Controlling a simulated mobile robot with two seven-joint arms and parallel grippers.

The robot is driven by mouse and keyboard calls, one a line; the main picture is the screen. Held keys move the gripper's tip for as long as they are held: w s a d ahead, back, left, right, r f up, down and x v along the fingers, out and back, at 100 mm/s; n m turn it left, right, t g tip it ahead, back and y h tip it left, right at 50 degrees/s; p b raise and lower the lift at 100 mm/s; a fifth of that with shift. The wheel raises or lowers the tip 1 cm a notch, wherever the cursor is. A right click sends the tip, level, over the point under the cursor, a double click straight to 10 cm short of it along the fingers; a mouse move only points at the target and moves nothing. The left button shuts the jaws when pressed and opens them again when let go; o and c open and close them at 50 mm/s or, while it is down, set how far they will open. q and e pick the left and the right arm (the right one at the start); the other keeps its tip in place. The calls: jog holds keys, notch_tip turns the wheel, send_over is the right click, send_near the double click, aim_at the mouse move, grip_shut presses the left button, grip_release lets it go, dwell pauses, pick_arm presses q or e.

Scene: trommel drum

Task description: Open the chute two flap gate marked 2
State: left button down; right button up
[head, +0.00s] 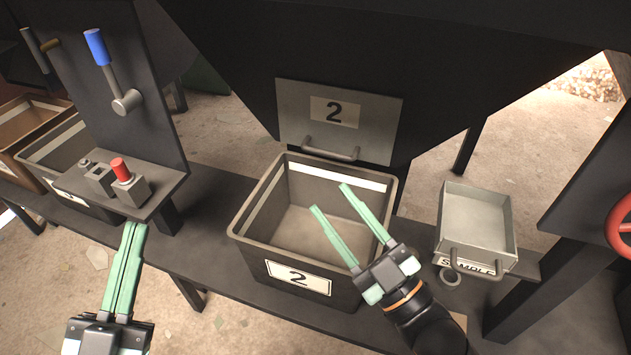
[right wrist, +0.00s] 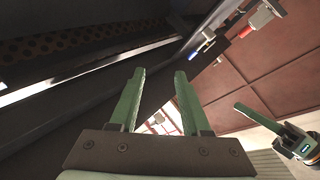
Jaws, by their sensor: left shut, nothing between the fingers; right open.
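The flap gate marked 2 (head: 338,118) is a grey plate on the front of the dark chute in the head view. It hangs down and looks closed, with a bar handle (head: 331,150) along its lower edge. My right gripper (head: 329,197) is open and empty, over the bin marked 2, below and in front of the handle. It also shows in the right wrist view (right wrist: 158,75), with nothing between its fingers. My left gripper (head: 136,228) is shut and empty at the lower left, below the control box. The gate cannot be made out in the right wrist view.
The grey bin marked 2 (head: 318,284) stands empty below the gate. A sample tray (head: 476,222) stands to its right on the bench. A control shelf with a red button (head: 121,169) and a blue-handled lever (head: 97,46) are left. A red wheel (head: 619,226) is at the right edge.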

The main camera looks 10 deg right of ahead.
notch_tip(320, 180, down, 5)
jog(key=w+a+n+g+b, duration=0.1)
jog(key=w+a+n, duration=0.1)
jog(key=n, duration=0.1)
jog(key=n+h, duration=0.3)
jog(key=h, duration=1)
send_near(327, 154)
pick_arm(q)
jog(key=shift+s+d+r+m+h+b, duration=0.2)
jog(key=shift+s+r+m+h, duration=0.6)
jog(key=shift+s+m+h, duration=0.4)
jog(key=shift+s+d+r+m+h+b, duration=0.2)
jog(key=shift+s+r+m+h, duration=0.6)
jog(key=shift+h, duration=0.6)
pick_arm(e)
jog(key=shift+f+x, duration=0.1)
jog(key=shift+x, duration=2.55)
jog(key=shift+f+x, duration=0.15)
jog(key=shift+x, duration=2.5)
pick_arm(q)
jog(key=shift+f, duration=0.1)
pick_arm(e)
jog(key=shift+c, duration=0.4)
grip_shut()
